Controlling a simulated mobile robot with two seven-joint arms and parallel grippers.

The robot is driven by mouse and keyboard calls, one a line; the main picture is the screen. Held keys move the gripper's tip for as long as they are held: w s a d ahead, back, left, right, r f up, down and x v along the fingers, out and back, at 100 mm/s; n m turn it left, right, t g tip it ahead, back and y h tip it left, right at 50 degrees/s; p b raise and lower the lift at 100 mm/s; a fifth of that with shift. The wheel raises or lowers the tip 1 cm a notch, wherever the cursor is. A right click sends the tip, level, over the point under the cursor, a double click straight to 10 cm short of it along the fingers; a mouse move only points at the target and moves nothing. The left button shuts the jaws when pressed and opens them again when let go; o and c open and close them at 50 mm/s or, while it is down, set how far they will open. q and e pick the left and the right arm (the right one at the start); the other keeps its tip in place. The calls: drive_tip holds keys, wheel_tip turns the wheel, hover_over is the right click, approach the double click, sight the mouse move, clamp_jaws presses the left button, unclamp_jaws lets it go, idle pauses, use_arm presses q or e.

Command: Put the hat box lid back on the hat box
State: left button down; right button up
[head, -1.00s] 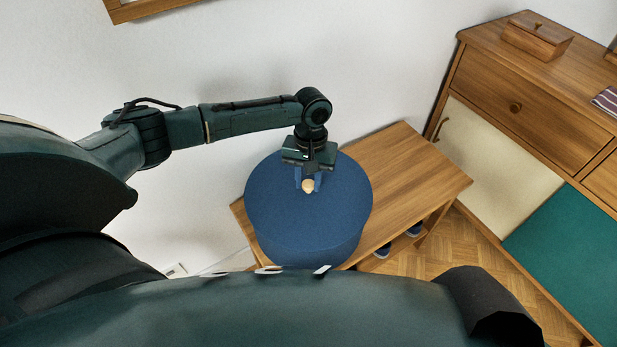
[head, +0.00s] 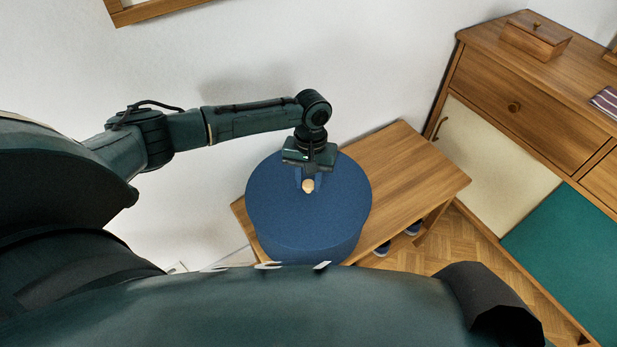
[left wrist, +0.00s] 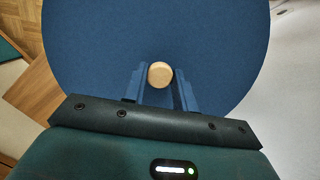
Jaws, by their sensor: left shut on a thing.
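The round blue hat box lid (head: 280,208) has a pale wooden knob (head: 308,185) at its middle. In the head view it covers the top of the blue hat box (head: 312,250), on the wooden bench. My left gripper (head: 308,182) is above the lid and shut on its knob. In the left wrist view the knob (left wrist: 160,74) sits between the two fingers, with the lid (left wrist: 100,45) spread out below. I cannot tell whether the lid is fully seated on the box. My right gripper does not show.
The wooden bench (head: 410,170) has free room to the right of the box, with dark shoes (head: 413,228) on its lower shelf. A wooden sideboard (head: 500,95) stands at the right, with a small wooden box (head: 537,38) on top. A white wall is behind.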

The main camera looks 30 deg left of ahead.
use_arm(q)
drive_tip(key=shift+f, duration=0.4)
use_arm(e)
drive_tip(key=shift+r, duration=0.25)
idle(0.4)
use_arm(q)
drive_tip(key=c, duration=1)
unclamp_jaws()
drive_tip(key=shift+c, duration=0.2)
wheel_tip(320, 180, up, 13)
drive_tip(key=w+p, duration=0.2)
drive_tip(key=shift+a, duration=0.3)
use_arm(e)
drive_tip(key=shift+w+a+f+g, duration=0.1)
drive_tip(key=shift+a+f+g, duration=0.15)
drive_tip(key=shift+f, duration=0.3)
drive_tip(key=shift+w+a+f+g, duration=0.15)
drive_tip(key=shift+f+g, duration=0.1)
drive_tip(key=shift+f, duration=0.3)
use_arm(q)
drive_tip(key=shift+s, duration=0.15)
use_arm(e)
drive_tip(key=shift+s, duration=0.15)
